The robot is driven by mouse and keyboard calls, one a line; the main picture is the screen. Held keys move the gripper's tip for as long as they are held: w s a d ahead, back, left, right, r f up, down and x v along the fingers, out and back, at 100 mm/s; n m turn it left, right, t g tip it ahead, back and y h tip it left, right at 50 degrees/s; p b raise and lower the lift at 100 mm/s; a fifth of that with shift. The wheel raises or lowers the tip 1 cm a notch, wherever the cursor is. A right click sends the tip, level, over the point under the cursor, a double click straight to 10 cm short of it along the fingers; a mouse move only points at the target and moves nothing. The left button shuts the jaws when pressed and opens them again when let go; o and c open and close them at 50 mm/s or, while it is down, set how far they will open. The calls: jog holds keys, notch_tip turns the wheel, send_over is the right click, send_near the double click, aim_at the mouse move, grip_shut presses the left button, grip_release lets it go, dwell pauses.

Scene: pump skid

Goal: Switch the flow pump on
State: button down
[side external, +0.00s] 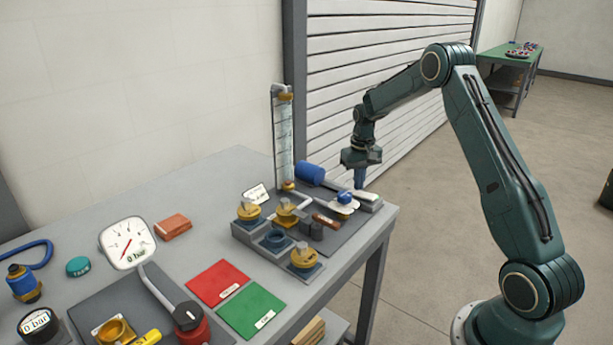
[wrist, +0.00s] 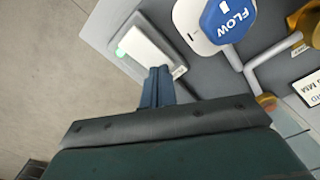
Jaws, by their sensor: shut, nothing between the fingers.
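The flow pump (side external: 345,199), a white body with a blue cap, sits at the far right end of the bench. In the wrist view, the blue cap reads FLOW (wrist: 229,19). Beside it is a pale box with a white top (side external: 368,200); it also shows in the wrist view (wrist: 146,48), with a small green patch at its left end. My gripper (side external: 360,186) points down over this box, its blue fingers shut and empty. In the wrist view the fingertips (wrist: 158,70) overlap the box's near edge; whether they touch it I cannot tell.
A clear flow tube (side external: 283,140) stands upright behind the pump, near a blue cylinder (side external: 309,173). Yellow valves (side external: 304,257) sit on a grey block to the left. Red (side external: 218,283) and green (side external: 252,310) mats lie in front. The bench edge is close on the right.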

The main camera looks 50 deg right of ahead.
aim_at(358, 193)
notch_tip(358, 193, up, 6)
dwell(1.0)
jog(key=shift+r, duration=0.1)
jog(key=s+a+r+n+t, duration=0.1)
jog(key=s+a+r, duration=0.4)
jog(key=a+r, duration=0.35)
jog(key=s+a+r+n+t, duration=0.1)
jog(key=s+a+r+n, duration=0.1)
jog(key=s+a+r, duration=0.45)
jog(key=s+a+n+t, duration=0.3)
jog(key=s+a, duration=1)
jog(key=s, duration=0.3)
jog(key=shift+s+t, duration=0.3)
jog(key=shift+s, duration=0.05)
